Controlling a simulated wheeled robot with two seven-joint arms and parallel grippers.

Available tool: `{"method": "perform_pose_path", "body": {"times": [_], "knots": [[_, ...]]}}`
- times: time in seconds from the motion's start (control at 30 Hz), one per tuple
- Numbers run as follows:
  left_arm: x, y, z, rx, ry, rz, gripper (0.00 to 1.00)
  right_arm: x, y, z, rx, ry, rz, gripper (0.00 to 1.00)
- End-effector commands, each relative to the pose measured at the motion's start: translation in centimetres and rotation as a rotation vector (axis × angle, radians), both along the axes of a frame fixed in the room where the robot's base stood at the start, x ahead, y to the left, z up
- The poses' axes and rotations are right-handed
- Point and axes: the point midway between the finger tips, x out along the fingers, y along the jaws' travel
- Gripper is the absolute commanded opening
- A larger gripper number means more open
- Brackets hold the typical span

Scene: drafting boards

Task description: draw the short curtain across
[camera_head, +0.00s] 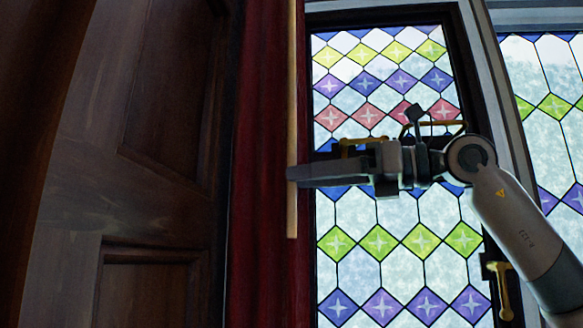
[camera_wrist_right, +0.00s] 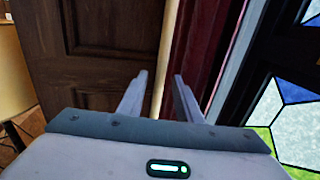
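The red curtain (camera_head: 265,120) hangs gathered in a narrow vertical band between the dark wooden panelling and the stained-glass window. It also shows in the right wrist view (camera_wrist_right: 203,45). A pale upright rod (camera_head: 292,80) runs along the curtain's right edge and ends below my gripper. My right gripper (camera_head: 293,174) reaches in from the right, with its fingertips at the rod. In the right wrist view its two fingers stand apart, and the pale rod (camera_wrist_right: 160,92) appears between them, with gaps on both sides. My left gripper is in neither view.
The leaded window (camera_head: 400,215) with coloured diamonds is uncovered behind my right arm. Brass fittings (camera_head: 503,290) stick out from its dark frame. Dark wooden panelling (camera_head: 130,190) fills the left side. Another window (camera_head: 540,75) is at the far right.

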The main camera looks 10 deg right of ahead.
Motion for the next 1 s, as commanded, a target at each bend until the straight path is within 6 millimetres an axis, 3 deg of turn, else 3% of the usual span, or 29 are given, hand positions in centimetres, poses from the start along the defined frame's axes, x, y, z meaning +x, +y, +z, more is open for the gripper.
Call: {"method": "perform_pose_path", "body": {"times": [0.3,0.67,0.8,1.0], "knots": [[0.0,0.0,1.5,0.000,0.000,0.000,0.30,1.8,2.7,0.1,0.000,0.000,0.000,0.32],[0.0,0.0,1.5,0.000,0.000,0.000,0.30,2.0,2.9,0.0,0.001,-0.001,-0.001,0.32],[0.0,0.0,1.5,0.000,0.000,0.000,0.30,2.0,2.9,0.0,0.001,-0.001,-0.001,0.00],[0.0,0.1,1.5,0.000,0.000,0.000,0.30,2.0,2.8,0.0,0.001,-0.001,-0.001,0.00]]}}
